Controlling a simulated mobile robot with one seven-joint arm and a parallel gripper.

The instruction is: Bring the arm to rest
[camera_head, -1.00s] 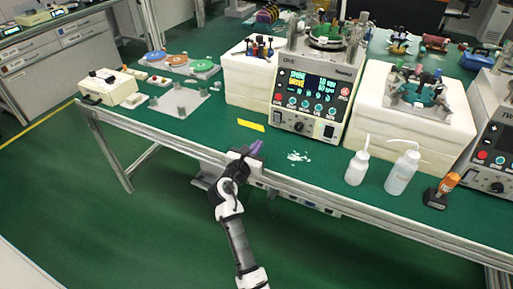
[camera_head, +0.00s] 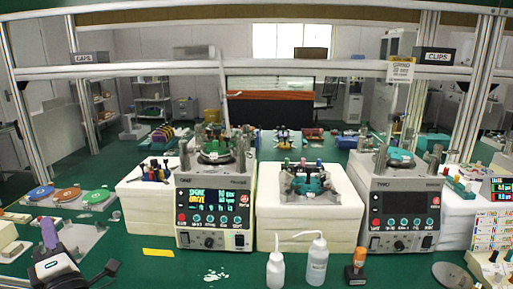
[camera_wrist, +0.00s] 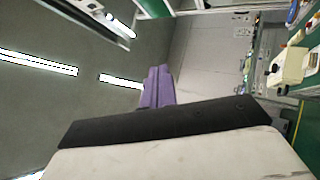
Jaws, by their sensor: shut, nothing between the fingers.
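My gripper (camera_head: 49,234) shows at the lower left of the head view, in front of the green bench. Its purple fingers point upward and are together with nothing between them. In the wrist view the purple fingers (camera_wrist: 156,87) stand past the dark edge of the gripper body, against ceiling and wall, touching nothing. Most of my arm is below the picture.
Two lapping machines (camera_head: 215,213) (camera_head: 403,215) stand on the bench with a white block (camera_head: 310,219) between them. Coloured discs (camera_head: 67,195) lie near my gripper.

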